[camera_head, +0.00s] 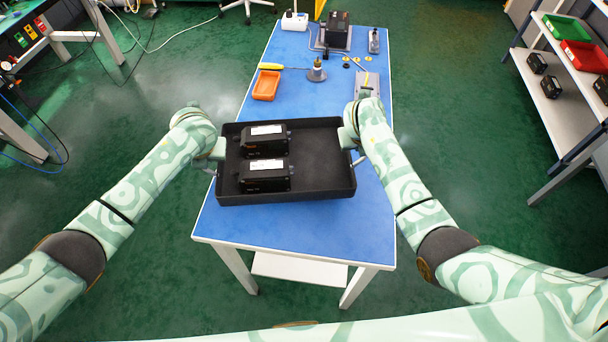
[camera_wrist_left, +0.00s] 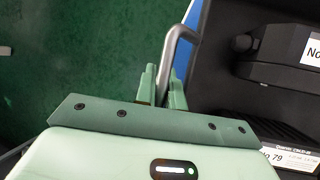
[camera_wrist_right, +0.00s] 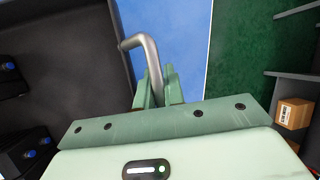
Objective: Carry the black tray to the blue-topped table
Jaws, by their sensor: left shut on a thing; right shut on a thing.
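The black tray (camera_head: 315,190) is over the near half of the blue-topped table (camera_head: 290,231) in the head view. Whether it rests on the top or hangs just above it, I cannot tell. Two black boxes with white labels, a far one (camera_head: 264,141) and a near one (camera_head: 264,175), stand in its left half; its right half is empty. My left gripper (camera_wrist_left: 165,85) is shut on the metal handle (camera_wrist_left: 174,46) at the tray's left side. My right gripper (camera_wrist_right: 158,87) is shut on the metal handle (camera_wrist_right: 151,50) at its right side.
On the far part of the table are an orange bin (camera_head: 266,85), a yellow-handled screwdriver (camera_head: 272,66), a metal fitting (camera_head: 317,71), a grey plate (camera_head: 367,84) and a black device (camera_head: 337,28). A shelf with green (camera_head: 566,29) and red (camera_head: 584,56) bins stands at right.

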